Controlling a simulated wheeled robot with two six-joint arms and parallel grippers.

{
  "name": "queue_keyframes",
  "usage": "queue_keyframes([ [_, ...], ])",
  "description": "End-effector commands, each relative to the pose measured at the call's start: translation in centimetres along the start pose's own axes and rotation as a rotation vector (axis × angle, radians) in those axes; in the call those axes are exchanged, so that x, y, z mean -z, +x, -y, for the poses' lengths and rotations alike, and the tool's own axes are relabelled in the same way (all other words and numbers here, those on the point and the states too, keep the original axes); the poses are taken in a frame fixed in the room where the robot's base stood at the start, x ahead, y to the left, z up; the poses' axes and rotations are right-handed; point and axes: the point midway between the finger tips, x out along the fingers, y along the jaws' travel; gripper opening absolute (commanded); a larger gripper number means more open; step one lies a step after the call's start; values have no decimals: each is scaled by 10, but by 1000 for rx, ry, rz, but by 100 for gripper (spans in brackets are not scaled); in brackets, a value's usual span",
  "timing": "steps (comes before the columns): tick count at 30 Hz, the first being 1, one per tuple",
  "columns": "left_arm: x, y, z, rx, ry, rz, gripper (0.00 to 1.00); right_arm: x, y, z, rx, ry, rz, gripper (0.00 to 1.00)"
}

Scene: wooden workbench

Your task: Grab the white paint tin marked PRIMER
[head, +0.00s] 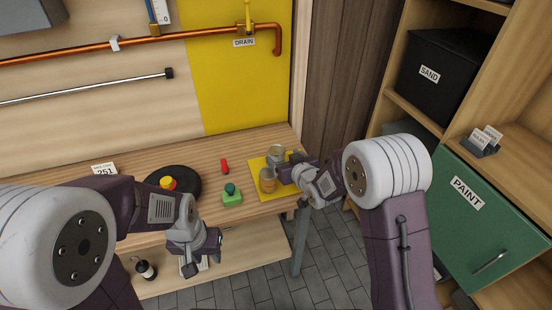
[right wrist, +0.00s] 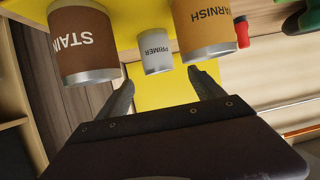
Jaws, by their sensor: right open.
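The white tin marked PRIMER (right wrist: 155,54) stands between two larger tins in the right wrist view. The brown STAIN tin (right wrist: 82,42) is to its left and the orange-tan VARNISH tin (right wrist: 205,30) to its right. My right gripper (right wrist: 162,80) is open and empty, its fingers either side of the PRIMER tin's line, apparently short of it. In the head view my right gripper (head: 288,172) is at the tins on the bench; the PRIMER tin is hard to make out there. My left gripper (head: 203,257) looks open and empty, in front of the bench edge.
The tins stand on a yellow mat (head: 256,163) at the bench's right end. Shelves with a green PAINT panel (head: 480,215) stand right.

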Motion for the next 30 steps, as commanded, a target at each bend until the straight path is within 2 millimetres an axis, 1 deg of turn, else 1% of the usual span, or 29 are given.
queue_keyframes([
  [1,0,0,0,0,0,0,36,0,5,0,0,0,1,77],
  [6,0,0,0,0,0,0,36,1,12,0,0,0,0,77],
  [8,0,-1,0,0,0,0,36,2,21,0,1,0,0,77],
  [12,0,-1,0,0,0,0,36,4,47,0,1,0,0,77],
  [15,0,-1,0,0,0,0,36,4,58,0,0,1,1,77],
  [22,0,-1,0,0,0,0,36,5,60,0,0,0,0,77],
  [23,0,-1,0,0,0,0,36,5,60,0,0,0,0,72],
  [24,0,-1,0,0,0,0,36,5,60,0,0,0,0,61],
  [26,0,-1,0,0,0,0,36,5,60,0,0,0,0,44],
  [27,0,-1,0,0,0,0,36,5,60,0,0,0,0,33],
  [29,0,-1,0,0,0,0,36,5,60,0,0,0,0,16],
  [30,0,-1,0,0,0,0,36,5,60,0,0,0,0,5],
])
